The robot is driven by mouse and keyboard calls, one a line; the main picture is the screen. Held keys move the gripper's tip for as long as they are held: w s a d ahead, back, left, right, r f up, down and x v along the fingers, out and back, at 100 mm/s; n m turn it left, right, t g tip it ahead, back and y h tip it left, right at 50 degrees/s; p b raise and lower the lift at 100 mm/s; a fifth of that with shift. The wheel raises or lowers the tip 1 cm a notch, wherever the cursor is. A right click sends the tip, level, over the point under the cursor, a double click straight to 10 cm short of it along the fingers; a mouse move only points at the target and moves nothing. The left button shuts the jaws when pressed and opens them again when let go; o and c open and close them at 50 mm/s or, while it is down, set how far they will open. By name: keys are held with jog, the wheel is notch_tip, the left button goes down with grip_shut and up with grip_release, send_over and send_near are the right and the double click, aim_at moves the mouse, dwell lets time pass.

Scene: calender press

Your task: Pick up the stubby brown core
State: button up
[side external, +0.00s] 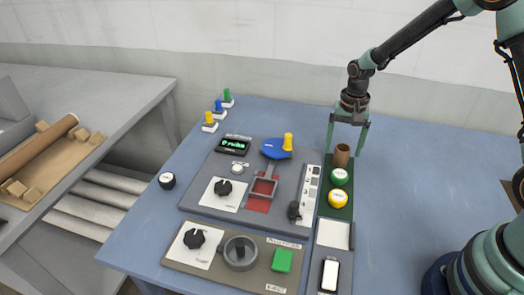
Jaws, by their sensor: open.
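The stubby brown core (342,155) is a short upright tube at the far end of a dark green strip (335,214), beside a green ball. My gripper (346,148) points down over the core, with one finger on each side of it in the picture. The fingers are open and show a gap to the core. I cannot tell from this one view how deep the fingertips reach beside it. Nothing is hidden of the core's upper part.
A grey control panel (225,168) with knobs and a blue-headed lever (273,149) lies to the left. The blue tabletop (420,160) is clear on the right.

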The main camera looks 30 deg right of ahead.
jog(key=shift+f, duration=0.55)
grip_shut()
jog(key=shift+r, duration=0.15)
